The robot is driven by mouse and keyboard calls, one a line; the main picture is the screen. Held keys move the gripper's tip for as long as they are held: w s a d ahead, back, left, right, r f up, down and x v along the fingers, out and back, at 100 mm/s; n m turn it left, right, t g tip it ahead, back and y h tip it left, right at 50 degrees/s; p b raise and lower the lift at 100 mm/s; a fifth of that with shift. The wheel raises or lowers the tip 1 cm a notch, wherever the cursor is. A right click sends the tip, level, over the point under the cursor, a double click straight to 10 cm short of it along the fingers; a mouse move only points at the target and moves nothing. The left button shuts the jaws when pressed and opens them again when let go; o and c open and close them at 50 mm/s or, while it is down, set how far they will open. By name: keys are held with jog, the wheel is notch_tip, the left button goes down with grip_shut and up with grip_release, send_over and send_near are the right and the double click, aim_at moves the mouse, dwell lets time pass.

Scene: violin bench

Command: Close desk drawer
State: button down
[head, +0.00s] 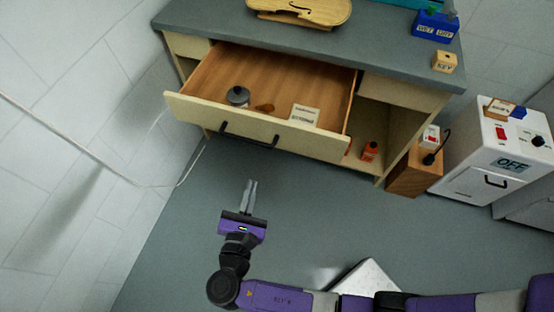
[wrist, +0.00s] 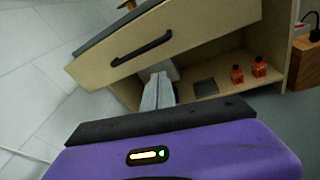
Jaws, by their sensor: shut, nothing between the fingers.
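The desk (head: 385,72) has a grey top and a pale wooden body. Inside the drawer lie a dark-lidded jar (head: 238,96), a small brown piece (head: 265,107) and a labelled packet (head: 304,114). My gripper (head: 251,183) is shut and empty, in front of the drawer and apart from it in the head view. In the wrist view, my gripper's fingers (wrist: 158,88) show below the drawer front (wrist: 190,45) and one black handle (wrist: 141,48).
An orange bottle (head: 370,151) stands in the open space under the desk. A wooden box (head: 414,172) and a white unit marked OFF (head: 500,150) stand to the right. A cable (head: 95,160) runs along the left wall. Floor in front is mostly clear.

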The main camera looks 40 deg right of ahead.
jog(key=s+d+r+g+h, duration=0.1)
jog(key=s+d+r+h, duration=0.1)
jog(key=s+h, duration=0.1)
jog(key=n, duration=0.1)
send_near(287, 139)
jog(key=x, duration=0.6)
jog(key=shift+w+d+r, duration=0.1)
jog(key=shift+w+d, duration=0.2)
jog(key=shift+w+d, duration=0.3)
jog(key=shift+d, duration=0.1)
jog(key=b+x, duration=0.2)
jog(key=x, duration=0.6)
jog(key=b+x, duration=0.3)
jog(key=x, duration=0.6)
jog(key=b+x, duration=0.3)
jog(key=x, duration=0.6)
jog(key=shift+d+f, duration=0.35)
jog(key=shift+f, duration=0.1)
jog(key=shift+w+d+r, duration=0.1)
jog(key=shift+w+d, duration=0.25)
jog(key=shift+d, duration=0.15)
jog(key=shift+w+d+r, duration=0.15)
jog(key=shift+r, duration=0.05)
jog(key=shift+d, duration=0.1)
